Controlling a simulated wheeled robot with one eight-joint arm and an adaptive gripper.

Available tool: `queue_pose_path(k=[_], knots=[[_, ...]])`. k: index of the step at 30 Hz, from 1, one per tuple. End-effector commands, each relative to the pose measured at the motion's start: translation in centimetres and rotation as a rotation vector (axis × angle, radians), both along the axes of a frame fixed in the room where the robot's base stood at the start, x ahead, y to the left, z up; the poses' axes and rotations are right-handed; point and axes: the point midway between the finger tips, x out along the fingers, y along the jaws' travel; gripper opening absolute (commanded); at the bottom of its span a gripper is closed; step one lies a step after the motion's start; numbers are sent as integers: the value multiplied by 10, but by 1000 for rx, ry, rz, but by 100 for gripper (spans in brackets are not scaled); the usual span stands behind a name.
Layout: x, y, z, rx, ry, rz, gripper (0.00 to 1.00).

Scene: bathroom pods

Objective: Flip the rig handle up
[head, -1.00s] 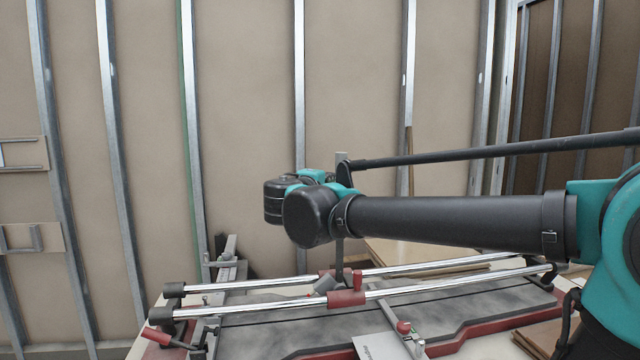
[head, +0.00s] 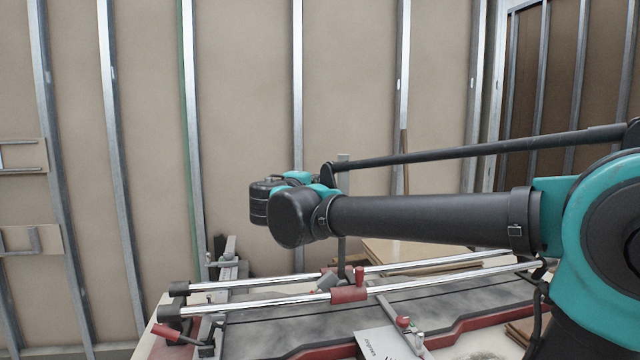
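The rig (head: 260,309) is a bench tool with two chrome rails over a grey bed with red edges. A red-gripped lever (head: 172,333) lies low at its front left corner, slanting down to the right. A red carriage (head: 348,294) with a short upright red knob sits on the rails, with a grey upright post behind it. I cannot tell for sure which of these is the rig handle. My arm reaches in from the right, its wrist above the rails, left of the carriage. My gripper cannot be seen; no fingers show.
A white sheet (head: 382,343) lies at the front of the bed, beside a bar with a red knob (head: 403,322). Flat boards (head: 415,254) lie behind the rails. A studded wall (head: 240,130) closes the back. The air above the rig's left end is clear.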

Motion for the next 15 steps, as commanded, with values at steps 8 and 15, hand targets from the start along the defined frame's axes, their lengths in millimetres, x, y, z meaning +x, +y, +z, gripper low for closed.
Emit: queue_pose_path(k=[8, 15], knots=[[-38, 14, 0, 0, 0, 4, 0], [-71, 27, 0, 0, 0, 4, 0]])
